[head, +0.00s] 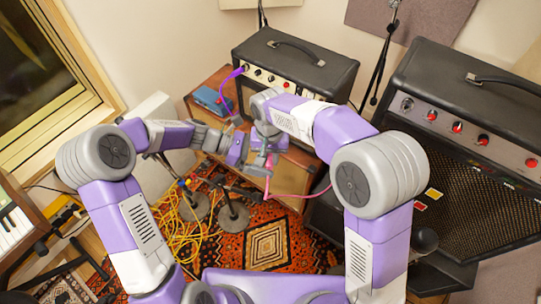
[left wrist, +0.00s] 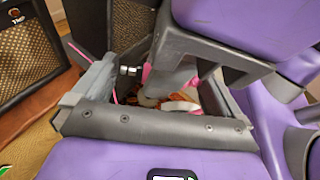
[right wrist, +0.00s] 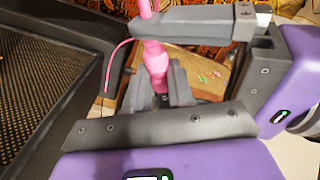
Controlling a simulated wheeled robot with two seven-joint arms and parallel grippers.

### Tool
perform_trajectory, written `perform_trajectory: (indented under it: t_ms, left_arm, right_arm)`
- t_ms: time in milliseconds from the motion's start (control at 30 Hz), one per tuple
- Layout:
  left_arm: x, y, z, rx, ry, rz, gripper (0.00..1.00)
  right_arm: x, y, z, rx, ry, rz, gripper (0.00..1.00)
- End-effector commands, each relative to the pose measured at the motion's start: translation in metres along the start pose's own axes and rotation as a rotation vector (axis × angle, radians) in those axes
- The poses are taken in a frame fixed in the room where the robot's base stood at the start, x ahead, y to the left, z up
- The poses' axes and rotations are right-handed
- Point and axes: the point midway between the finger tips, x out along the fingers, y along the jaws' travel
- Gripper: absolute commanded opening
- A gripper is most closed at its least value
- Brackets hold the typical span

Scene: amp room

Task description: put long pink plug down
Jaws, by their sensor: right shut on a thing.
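The long pink plug (right wrist: 156,66) stands between the closed fingers of my right gripper (right wrist: 158,92) in the right wrist view. A thin pink cable runs from it. In the head view my right gripper (head: 262,160) is above the rug beside the wooden cabinet, and the pink cable (head: 300,195) curves off to the right. My left gripper (head: 230,150) is very close to the right one. In the left wrist view its jaws (left wrist: 150,88) are spread wide, with bits of pink (left wrist: 147,73) beyond, partly hidden by the right gripper.
A black amp (head: 300,62) with a purple plug (head: 232,75) in its panel sits on the wooden cabinet, beside a blue box (head: 212,100). A large black amp (head: 470,130) stands at the right. Stand bases (head: 233,217) and yellow cables (head: 178,230) lie on the patterned rug (head: 270,245).

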Motion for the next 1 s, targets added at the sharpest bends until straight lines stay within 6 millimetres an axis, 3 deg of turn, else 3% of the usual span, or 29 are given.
perform_trajectory:
  t_ms: [267,600,800,1000]
  left_arm:
    - [-0.014,0.001,-0.001,0.001,0.001,0.005,1.00]
    - [-0.085,0.001,0.000,0.001,0.001,0.005,1.00]
    - [-0.112,0.000,0.000,0.001,0.000,0.002,1.00]
    - [-0.111,0.000,-0.013,0.008,0.028,0.002,1.00]
  right_arm:
    - [0.000,0.002,0.000,0.003,-0.001,0.002,0.00]
    - [0.001,0.002,-0.001,0.003,-0.001,0.003,0.00]
    - [0.001,0.002,-0.001,0.003,-0.001,0.003,0.00]
    - [0.001,0.002,-0.001,0.003,-0.001,0.003,0.00]
